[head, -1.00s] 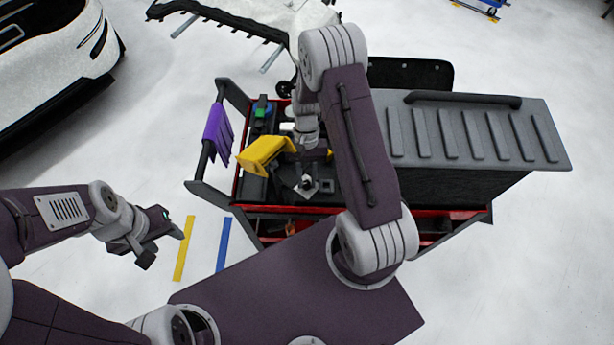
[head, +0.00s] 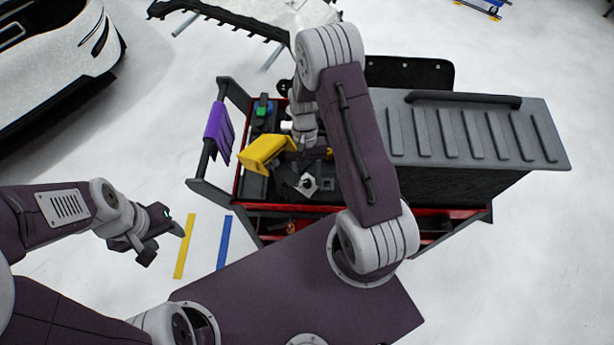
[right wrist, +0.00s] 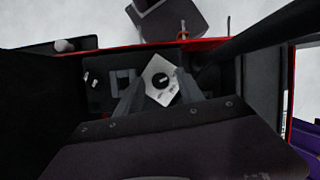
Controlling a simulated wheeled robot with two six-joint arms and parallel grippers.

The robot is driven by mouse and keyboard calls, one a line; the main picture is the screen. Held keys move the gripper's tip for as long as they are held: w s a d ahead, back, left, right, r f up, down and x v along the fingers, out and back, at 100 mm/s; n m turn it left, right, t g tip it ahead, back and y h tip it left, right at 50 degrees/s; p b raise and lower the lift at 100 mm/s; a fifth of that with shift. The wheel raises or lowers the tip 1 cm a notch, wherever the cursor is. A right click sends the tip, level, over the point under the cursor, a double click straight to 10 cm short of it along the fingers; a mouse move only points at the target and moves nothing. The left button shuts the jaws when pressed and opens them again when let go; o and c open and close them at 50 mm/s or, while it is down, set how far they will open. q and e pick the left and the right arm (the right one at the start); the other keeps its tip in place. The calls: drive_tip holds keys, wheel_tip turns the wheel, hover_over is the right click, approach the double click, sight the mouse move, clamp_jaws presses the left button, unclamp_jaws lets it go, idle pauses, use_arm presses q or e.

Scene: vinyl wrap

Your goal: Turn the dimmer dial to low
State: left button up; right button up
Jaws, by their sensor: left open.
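The plate sits turned at an angle and also shows in the head view (head: 308,185), on the cart's top. My right gripper (right wrist: 159,78) has its fingers apart, one on each side of the plate. In the head view my right arm partly hides this area. My left gripper (head: 165,240) is open and empty over the floor, left of the cart.
The cart's red-edged top tray (head: 237,190) holds a yellow box (head: 265,153) and dark items. A purple cloth (head: 219,132) hangs on the cart's left rail. A large grey ribbed case (head: 470,135) stands at the right.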

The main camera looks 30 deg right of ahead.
drive_tip(key=v, duration=0.9)
drive_tip(key=shift+b, duration=0.3)
